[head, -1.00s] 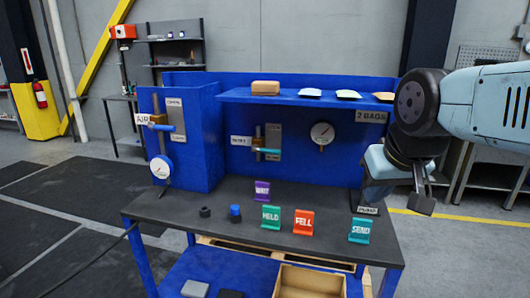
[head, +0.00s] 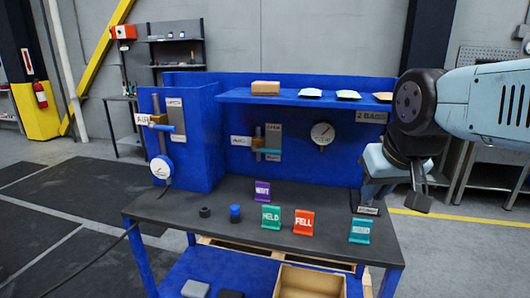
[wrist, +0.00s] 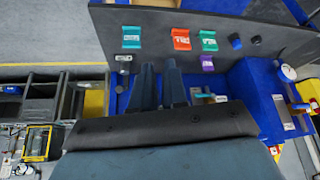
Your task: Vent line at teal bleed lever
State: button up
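The teal bleed lever (head: 266,151) lies level on a small brass-coloured valve on the blue back panel, beside a grey plate and a white tag. In the wrist view a teal bar (wrist: 208,96) shows just right of the fingers, partly hidden by them. A round white gauge (head: 322,134) sits right of the valve on the same panel. My gripper (head: 418,201) hangs at the right end of the bench, well to the right of the lever and apart from it. In the wrist view my gripper (wrist: 160,68) has a narrow gap between its fingers and holds nothing.
Purple (head: 262,191), green (head: 271,217), red (head: 304,222) and teal (head: 360,230) signs stand on the dark bench top (head: 180,206). A second valve and gauge (head: 162,167) are on the left panel. A blue shelf (head: 235,96) with bags overhangs the lever.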

jog(key=o, duration=0.6)
jog(key=w, duration=0.4)
jog(key=w+m+t, duration=0.1)
jog(key=w, duration=0.3)
jog(key=w+t, duration=0.1)
jog(key=w, duration=0.4)
jog(key=shift+d+f+h, duration=0.15)
jog(key=shift+f+h, duration=0.2)
jog(key=shift+h, duration=0.05)
jog(key=m+t+y, duration=0.9)
jog(key=t+y, duration=0.1)
send_near(271, 150)
jog(key=x, duration=0.7)
jog(key=d+f+x, duration=0.1)
jog(key=x, duration=0.3)
jog(key=shift+w+a, duration=0.2)
jog(key=shift+w, duration=0.45)
grip_shut()
